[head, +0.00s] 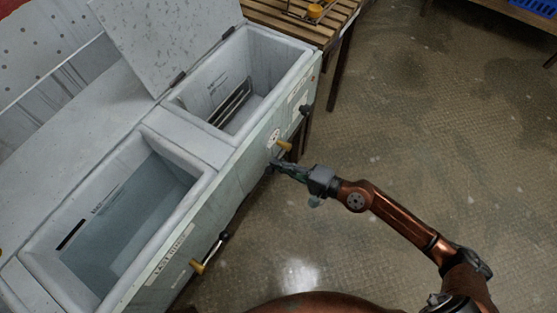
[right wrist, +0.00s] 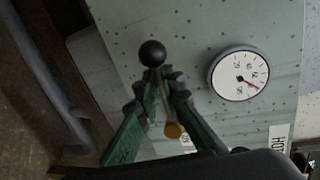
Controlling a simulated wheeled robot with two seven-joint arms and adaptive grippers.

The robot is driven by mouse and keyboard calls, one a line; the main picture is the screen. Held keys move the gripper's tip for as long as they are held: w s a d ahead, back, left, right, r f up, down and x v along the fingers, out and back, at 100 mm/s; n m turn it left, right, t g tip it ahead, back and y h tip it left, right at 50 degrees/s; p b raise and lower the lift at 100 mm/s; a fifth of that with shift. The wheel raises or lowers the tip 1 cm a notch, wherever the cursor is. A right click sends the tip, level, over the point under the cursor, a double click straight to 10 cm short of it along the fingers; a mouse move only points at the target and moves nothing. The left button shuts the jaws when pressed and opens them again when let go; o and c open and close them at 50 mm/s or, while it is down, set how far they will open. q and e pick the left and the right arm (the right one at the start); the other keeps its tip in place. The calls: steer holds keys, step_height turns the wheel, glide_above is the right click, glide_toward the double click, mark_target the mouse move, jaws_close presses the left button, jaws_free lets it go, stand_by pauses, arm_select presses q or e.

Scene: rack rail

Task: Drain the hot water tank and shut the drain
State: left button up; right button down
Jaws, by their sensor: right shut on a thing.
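The hot water tank (head: 184,103) is the right-hand basin of the pale unit in the head view, its lid (head: 165,35) raised. Its inner walls and a dark slotted part show; I cannot clearly make out any water surface. On its front are a round dial (right wrist: 240,73), a label reading "HOT" (right wrist: 281,137) and a drain lever with a yellow part (head: 284,146). The lever's black ball (right wrist: 152,53) is at the fingertips of my right gripper (head: 275,165), which is shut on the lever. My left gripper is not in view.
The left basin (head: 150,128) holds bluish water and has its own yellow-and-black lever (head: 198,266) on the front. A dark knob (head: 305,108) sticks out near the unit's right end. A slatted wooden table (head: 290,22) stands behind. The floor (head: 420,130) at right is clear.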

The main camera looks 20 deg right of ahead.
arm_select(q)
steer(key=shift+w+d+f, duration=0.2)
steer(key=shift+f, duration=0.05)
arm_select(e)
steer(key=shift+f+n, duration=0.3)
steer(key=shift+f, duration=0.05)
steer(key=c, duration=2.1)
jaws_free()
steer(key=v, duration=1.2)
steer(key=shift+r, duration=0.1)
